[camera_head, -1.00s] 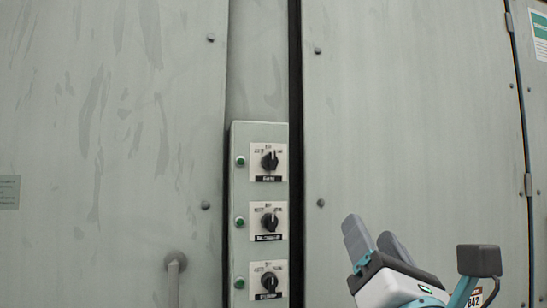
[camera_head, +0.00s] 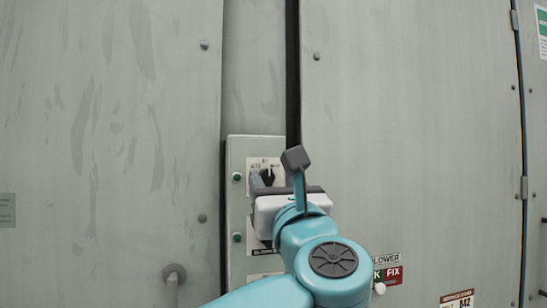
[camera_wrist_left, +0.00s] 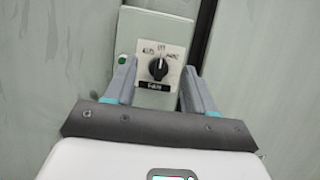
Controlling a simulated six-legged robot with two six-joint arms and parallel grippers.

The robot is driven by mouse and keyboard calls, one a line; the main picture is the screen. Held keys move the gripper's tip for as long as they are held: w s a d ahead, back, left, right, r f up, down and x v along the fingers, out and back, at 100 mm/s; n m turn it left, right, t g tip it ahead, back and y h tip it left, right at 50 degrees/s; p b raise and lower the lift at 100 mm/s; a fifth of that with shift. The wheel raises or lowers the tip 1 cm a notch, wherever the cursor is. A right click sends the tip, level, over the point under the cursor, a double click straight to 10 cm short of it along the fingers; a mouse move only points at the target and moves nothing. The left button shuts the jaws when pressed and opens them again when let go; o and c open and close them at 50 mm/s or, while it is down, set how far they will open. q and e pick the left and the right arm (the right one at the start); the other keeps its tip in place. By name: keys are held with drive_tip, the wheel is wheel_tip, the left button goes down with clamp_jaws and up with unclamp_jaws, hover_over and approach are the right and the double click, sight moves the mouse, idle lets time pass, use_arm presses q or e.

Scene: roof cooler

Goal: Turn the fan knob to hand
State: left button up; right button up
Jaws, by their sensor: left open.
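The fan knob (camera_head: 266,175) is the top black knob on the narrow grey panel. In the left wrist view the knob (camera_wrist_left: 158,69) sits on a white plate with a black label that seems to read "Fans", and its pointer is near upright. My left gripper (camera_head: 272,182) is in front of this knob, partly covering the plate in the head view. In the left wrist view the left gripper (camera_wrist_left: 159,75) is open, with one finger on each side of the knob and gaps showing. I cannot tell how far the fingertips are from the plate. My right gripper is not in view.
Green lamps (camera_head: 237,176) run down the panel's left side. My left arm hides most of the lower switches. A dark vertical gap (camera_head: 293,80) lies just right of the panel. A door handle (camera_head: 174,272) stands out at lower left. Flat cabinet doors fill both sides.

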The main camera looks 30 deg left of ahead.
sight(269, 174)
use_arm(q)
drive_tip(key=shift+p+x, duration=0.5)
drive_tip(key=shift+x, duration=1.05)
drive_tip(key=shift+f, duration=0.1)
drive_tip(key=shift+w, duration=0.1)
clamp_jaws()
